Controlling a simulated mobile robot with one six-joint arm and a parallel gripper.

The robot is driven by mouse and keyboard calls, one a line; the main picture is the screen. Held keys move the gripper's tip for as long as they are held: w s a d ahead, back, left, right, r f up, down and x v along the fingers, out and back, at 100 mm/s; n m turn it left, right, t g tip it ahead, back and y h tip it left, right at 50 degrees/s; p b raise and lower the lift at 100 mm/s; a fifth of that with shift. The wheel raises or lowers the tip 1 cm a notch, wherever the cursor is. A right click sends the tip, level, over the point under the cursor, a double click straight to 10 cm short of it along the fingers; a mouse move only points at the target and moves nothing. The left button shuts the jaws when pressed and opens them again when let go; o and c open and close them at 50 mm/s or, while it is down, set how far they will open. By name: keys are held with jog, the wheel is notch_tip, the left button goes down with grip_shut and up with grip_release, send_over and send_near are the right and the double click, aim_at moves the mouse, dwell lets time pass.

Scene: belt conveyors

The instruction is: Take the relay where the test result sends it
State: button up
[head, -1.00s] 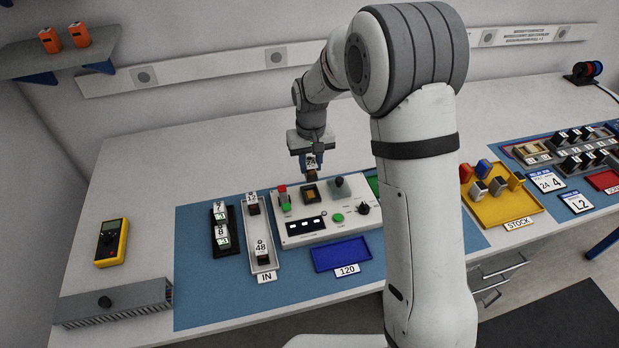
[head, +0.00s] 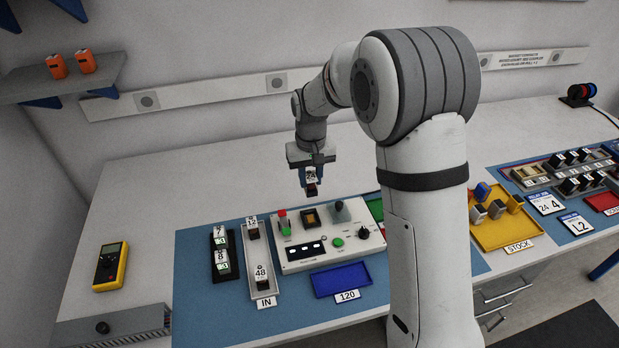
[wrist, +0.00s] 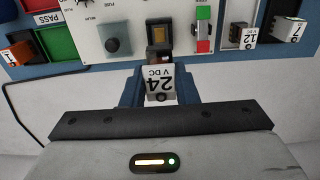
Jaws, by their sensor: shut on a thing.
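My gripper (head: 312,172) is shut on a relay with a white "24 V DC" label (wrist: 160,82). In the head view the relay (head: 311,186) hangs above the back part of the tester, apart from it. The white tester (head: 294,263) carries a dark socket (head: 312,217), a red and green block, a grey knob, a green button and a small display. I cannot read a result on the display. A green bin marked PASS (wrist: 57,41) shows at upper left in the wrist view; in the head view my arm partly hides it (head: 375,208).
Left of the tester are the IN tray (head: 257,244) with relays marked 12 and 48, and a black rack (head: 233,240) with relays. A blue tray (head: 340,280) marked 120 lies in front. A yellow STOCK tray (head: 490,235) is right of my arm. The table behind is clear.

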aim_at(310, 176)
jog(key=shift+r+p, duration=0.95)
jog(key=shift+r, duration=0.7)
jog(key=o, duration=0.4)
jog(key=c, duration=0.3)
